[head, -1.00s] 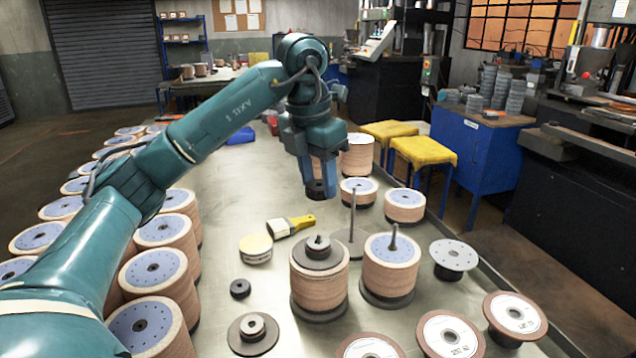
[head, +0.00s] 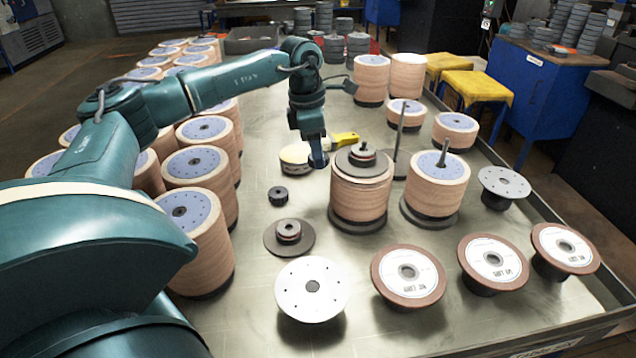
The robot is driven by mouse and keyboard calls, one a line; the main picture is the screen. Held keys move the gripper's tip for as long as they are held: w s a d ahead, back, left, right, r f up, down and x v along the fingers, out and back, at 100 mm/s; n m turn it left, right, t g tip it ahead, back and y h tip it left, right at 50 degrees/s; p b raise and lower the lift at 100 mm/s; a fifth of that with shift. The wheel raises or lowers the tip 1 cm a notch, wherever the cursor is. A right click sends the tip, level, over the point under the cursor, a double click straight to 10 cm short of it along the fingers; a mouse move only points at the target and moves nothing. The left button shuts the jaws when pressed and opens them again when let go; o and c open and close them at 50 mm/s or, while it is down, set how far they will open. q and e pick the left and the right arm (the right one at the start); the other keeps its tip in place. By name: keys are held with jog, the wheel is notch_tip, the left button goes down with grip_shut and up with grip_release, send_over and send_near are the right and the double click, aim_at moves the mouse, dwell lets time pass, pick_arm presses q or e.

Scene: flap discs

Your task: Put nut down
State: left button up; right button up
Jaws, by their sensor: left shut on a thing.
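My left gripper (head: 318,160) points down behind the near stack of discs, just left of its top, with its fingers shut on a dark nut. The nut is mostly hidden by the fingers, and I cannot tell whether it touches the table. Another black nut (head: 278,195) lies on the table to the left of the near stack. The near disc stack (head: 360,195) carries a dark flange and a nut (head: 363,152) on top. My right gripper is not in view.
A yellow-handled brush (head: 343,138) and a round tin (head: 295,155) lie close to the left gripper. A bare spindle (head: 399,135) stands behind the second disc stack (head: 436,185). Tall disc stacks line the left. Labelled discs (head: 408,275) lie in front.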

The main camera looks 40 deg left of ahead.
aim_at(320, 189)
pick_arm(q)
jog(key=shift+f, duration=3.4)
jog(key=shift+f, duration=0.2)
jog(key=o, duration=1)
jog(key=shift+r, duration=0.1)
jog(key=r, duration=0.4)
jog(key=s+r, duration=0.1)
jog(key=r, duration=0.3)
jog(key=a+r, duration=0.1)
jog(key=r, duration=0.3)
jog(key=shift+s+a+r, duration=0.1)
jog(key=shift+s, duration=0.05)
